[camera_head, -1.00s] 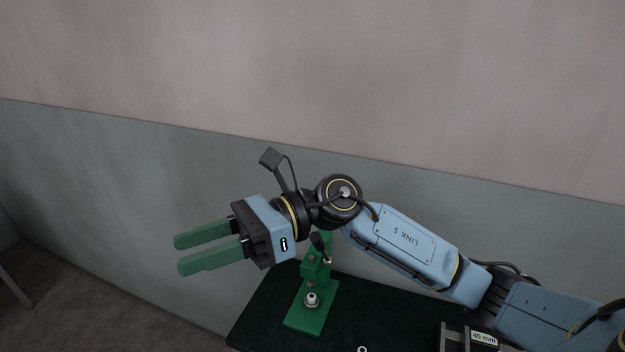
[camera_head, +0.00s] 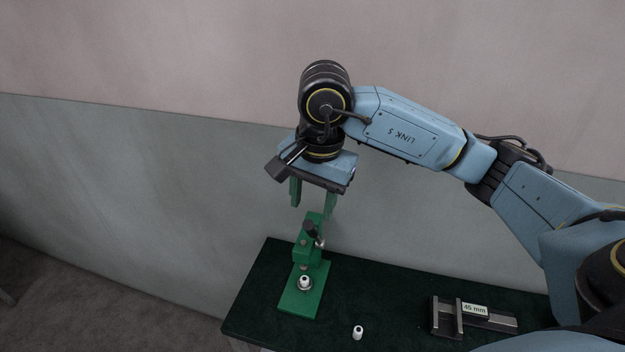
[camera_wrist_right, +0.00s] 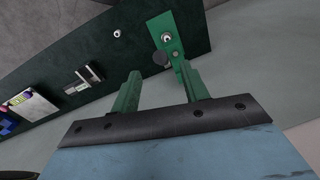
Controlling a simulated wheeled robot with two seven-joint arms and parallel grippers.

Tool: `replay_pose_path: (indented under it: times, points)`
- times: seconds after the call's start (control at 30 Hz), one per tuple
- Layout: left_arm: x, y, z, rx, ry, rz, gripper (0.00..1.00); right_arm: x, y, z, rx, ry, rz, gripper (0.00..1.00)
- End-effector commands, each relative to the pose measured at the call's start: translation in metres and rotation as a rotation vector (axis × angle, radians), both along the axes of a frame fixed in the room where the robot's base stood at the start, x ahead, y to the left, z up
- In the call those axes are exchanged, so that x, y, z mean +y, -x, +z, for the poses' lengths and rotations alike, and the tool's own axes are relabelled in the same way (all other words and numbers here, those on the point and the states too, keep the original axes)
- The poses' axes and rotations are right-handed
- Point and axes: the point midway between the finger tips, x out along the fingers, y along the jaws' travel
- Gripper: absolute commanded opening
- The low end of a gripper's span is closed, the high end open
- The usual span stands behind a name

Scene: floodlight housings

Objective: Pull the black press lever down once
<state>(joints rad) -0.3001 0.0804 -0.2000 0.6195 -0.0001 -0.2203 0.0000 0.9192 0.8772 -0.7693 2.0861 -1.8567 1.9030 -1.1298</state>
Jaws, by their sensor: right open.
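A green press (camera_head: 301,288) stands near the far left corner of the dark green table. Its black lever (camera_head: 310,229) sticks up from the top, ending in a dark knob. A small white part sits on the press base (camera_head: 305,282). My right gripper (camera_head: 313,207) points down above the press, its two green fingers apart and empty. In the right wrist view the gripper (camera_wrist_right: 162,92) is open, and the lever's round dark knob (camera_wrist_right: 160,58) shows just beyond and between the fingertips. I cannot tell whether a finger touches the lever. My left gripper is out of view.
A small white part (camera_head: 357,332) lies on the table (camera_head: 258,318) right of the press. A dark gauge block labelled 45 mm (camera_head: 473,318) lies farther right. The right wrist view also shows a colourful item (camera_wrist_right: 32,104) on the table. The wall is behind.

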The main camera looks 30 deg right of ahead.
Motion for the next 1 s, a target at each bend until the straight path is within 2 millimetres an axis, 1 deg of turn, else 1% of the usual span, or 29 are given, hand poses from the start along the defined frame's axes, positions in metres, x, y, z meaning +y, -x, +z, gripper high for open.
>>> replay_pose_path:
  times: [0.03, 0.2, 0.3, 0.43, 0.6, 0.9, 1.0]
  points:
    - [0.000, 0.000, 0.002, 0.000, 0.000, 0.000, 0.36, 0.001, 0.001, -0.011, 0.008, 0.000, 0.001, 0.45]
    - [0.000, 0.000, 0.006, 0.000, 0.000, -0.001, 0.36, 0.003, -0.002, -0.044, 0.006, -0.002, 0.001, 0.45]
    - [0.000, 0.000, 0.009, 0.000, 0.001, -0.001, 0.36, 0.004, -0.004, -0.061, 0.005, -0.003, 0.000, 0.45]
    - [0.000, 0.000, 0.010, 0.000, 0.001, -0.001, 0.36, 0.005, -0.006, -0.077, 0.004, -0.002, 0.000, 0.45]
    - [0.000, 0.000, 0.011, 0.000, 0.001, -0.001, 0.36, 0.005, -0.007, -0.088, 0.001, -0.003, 0.000, 0.45]
    - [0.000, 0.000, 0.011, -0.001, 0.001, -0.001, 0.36, 0.005, -0.007, -0.090, 0.001, -0.003, 0.001, 0.45]
    - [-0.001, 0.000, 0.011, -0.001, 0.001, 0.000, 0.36, 0.005, -0.007, -0.089, 0.001, -0.003, 0.001, 0.32]
